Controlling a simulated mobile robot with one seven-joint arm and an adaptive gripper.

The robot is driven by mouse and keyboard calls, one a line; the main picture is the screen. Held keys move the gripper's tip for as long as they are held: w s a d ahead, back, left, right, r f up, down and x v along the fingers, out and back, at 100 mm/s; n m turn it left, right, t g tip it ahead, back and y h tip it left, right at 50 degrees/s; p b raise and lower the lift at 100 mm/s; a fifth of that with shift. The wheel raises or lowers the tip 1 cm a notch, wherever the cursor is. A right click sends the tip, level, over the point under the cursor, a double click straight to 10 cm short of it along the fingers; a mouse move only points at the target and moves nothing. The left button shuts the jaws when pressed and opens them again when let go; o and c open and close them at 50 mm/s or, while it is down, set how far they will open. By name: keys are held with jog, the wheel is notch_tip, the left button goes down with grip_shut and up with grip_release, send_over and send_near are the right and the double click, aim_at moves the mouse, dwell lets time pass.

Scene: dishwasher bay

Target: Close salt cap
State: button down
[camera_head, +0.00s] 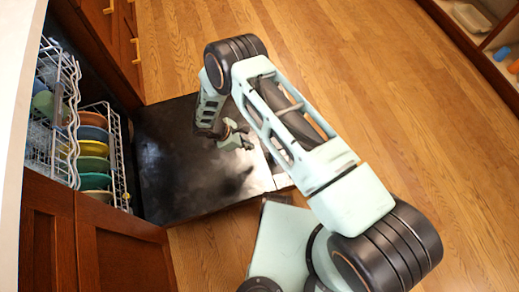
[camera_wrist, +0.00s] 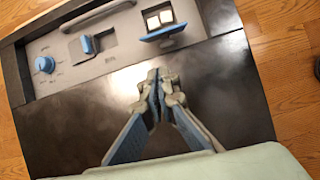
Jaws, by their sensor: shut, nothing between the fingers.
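My gripper (camera_wrist: 158,84) is shut and empty above the dark inner face of the open dishwasher door (camera_wrist: 215,100). In the head view my gripper (camera_head: 238,142) hangs over the door's right half. A grey panel (camera_wrist: 122,40) lies beyond the fingertips in the wrist view. On its left is a round blue cap (camera_wrist: 45,64), which looks seated; I cannot tell if it is the salt cap. A grey piece with a blue tab (camera_wrist: 88,45) is mid-panel. A blue flap (camera_wrist: 161,33) stands raised beside a compartment with two white blocks (camera_wrist: 160,18). My fingertips touch none of these.
The door (camera_head: 165,165) lies lowered. Racks (camera_head: 119,150) with coloured plates and bowls stand at its left, inside the dishwasher. Wooden cabinets (camera_head: 105,245) flank the opening. The wood floor (camera_head: 340,45) is clear at upper right, with an open shelf unit (camera_head: 468,40) beyond.

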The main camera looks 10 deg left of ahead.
jog(key=b, duration=0.3)
send_near(260, 157)
jog(key=d+f, duration=0.1)
jog(key=w+d+f, duration=0.1)
jog(key=d+f, duration=0.1)
jog(key=shift+w+d+f, duration=0.35)
jog(key=shift+w+f, duration=0.05)
jog(key=shift+w+d+f, duration=0.25)
jog(key=shift+d+f, duration=0.05)
jog(key=shift+f, duration=0.3)
jog(key=shift+r, duration=0.1)
jog(key=shift+d+r+g+y, duration=0.1)
jog(key=shift+d+g+y, duration=0.05)
jog(key=shift+g+y, duration=0.3)
